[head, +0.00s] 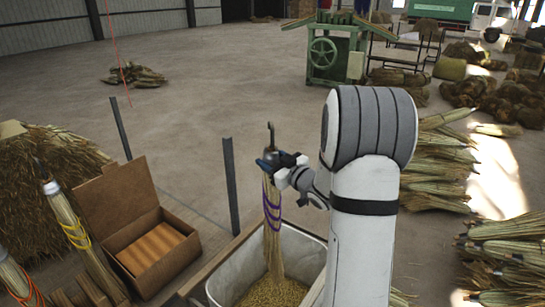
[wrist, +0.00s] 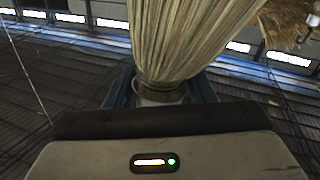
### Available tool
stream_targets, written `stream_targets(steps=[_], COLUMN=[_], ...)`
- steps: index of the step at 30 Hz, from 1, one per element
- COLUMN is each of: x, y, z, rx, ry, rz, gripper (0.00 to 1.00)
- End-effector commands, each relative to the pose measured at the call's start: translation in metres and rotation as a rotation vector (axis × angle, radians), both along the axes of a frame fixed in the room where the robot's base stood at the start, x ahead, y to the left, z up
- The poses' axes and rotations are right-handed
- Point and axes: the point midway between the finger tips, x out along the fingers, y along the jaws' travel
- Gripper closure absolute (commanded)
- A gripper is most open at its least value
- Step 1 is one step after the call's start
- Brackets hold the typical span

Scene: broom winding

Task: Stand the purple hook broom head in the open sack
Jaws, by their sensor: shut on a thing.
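The purple hook broom head (head: 271,215) hangs upright, metal hook (head: 270,133) at the top, straw pointing down, purple bands around it. My gripper (head: 277,163) is shut on its neck just below the hook. In the wrist view the straw (wrist: 188,40) fans out beyond my gripper (wrist: 162,92), with a blue finger on each side of the neck. Below is a pale-sided open container (head: 302,252) of yellow grain-like stuff, which looks like the open sack. The straw tips overlap the grain in the picture; I cannot tell whether they touch it.
A wooden-edged open cardboard box (head: 150,243) stands to the left. Grey posts (head: 231,185) rise beside the container. Broom heads with yellow (head: 78,235) and red bands lean at far left. Straw bundles (head: 435,170) lie in a stack at right. A green machine (head: 335,55) stands behind.

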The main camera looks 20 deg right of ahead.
Motion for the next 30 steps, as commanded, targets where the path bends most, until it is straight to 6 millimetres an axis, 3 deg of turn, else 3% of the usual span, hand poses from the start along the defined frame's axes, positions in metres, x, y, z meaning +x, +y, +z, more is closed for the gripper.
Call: stream_targets(steps=[30], x=[0.000], y=[-0.002], z=[-0.084], rx=[0.000], ry=[-0.002], rz=[-0.003], gripper=[1.00])
